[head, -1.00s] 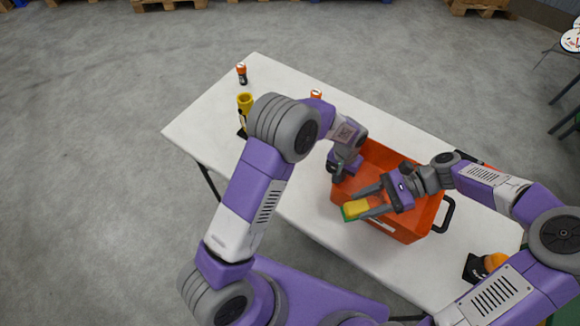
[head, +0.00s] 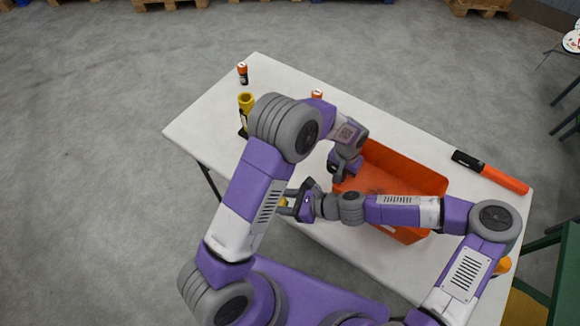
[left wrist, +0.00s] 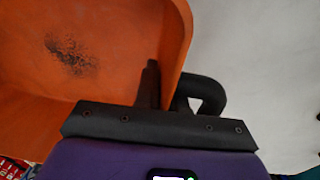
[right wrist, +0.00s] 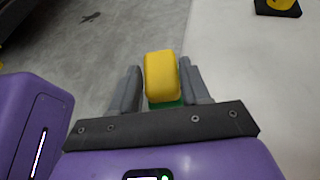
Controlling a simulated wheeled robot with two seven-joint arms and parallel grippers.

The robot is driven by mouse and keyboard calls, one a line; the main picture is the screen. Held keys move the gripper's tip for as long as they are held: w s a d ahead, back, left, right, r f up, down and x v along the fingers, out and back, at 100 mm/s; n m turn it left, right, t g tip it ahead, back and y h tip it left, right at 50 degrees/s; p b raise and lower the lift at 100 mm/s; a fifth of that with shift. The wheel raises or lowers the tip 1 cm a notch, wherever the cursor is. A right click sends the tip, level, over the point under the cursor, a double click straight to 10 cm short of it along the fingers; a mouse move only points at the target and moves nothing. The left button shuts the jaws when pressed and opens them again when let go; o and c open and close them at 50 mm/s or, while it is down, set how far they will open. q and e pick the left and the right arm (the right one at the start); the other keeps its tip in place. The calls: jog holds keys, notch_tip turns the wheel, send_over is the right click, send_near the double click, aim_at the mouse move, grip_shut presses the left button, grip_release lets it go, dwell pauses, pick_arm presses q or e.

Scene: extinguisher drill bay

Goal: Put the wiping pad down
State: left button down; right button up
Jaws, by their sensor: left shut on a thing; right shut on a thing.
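The wiping pad (right wrist: 161,76) is a yellow block with a green underside. My right gripper (right wrist: 160,88) is shut on it. In the head view only a bit of the pad (head: 283,202) shows, partly hidden by my left arm. My right gripper (head: 289,203) is left of the bin, near the table's front edge. In the right wrist view the pad appears against the floor beside that edge. My left gripper (head: 340,172) is at the left end of the orange bin (head: 408,236), shut on its black handle (left wrist: 208,90). The fingertips are partly hidden.
The white table (head: 215,118) has clear surface left of the bin. A yellow-topped black object (head: 246,104), an orange-and-black cylinder (head: 242,74) and another orange-topped item (head: 317,95) stand there. A black-and-orange tool (head: 490,172) lies behind the bin. A dark smudge (left wrist: 70,55) marks its inside.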

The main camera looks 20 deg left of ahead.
jog(key=w+a+r+m+t+h, duration=0.2)
jog(key=w+m+t+h, duration=0.1)
jog(key=w+m+t, duration=0.4)
jog(key=w+a+r+m+t+h, duration=0.25)
jog(key=w+m+t, duration=0.25)
jog(key=w, duration=0.3)
jog(key=shift+m+h, duration=0.3)
jog(key=shift+h, duration=0.05)
jog(key=f, duration=0.7)
jog(key=d+f, duration=0.1)
jog(key=f, duration=0.2)
jog(key=shift+w+f, duration=0.15)
jog(key=shift+d+f, duration=0.1)
jog(key=o, duration=1.1)
jog(key=shift+c, duration=0.2)
jog(key=shift+r, duration=0.2)
jog(key=v, duration=1.2)
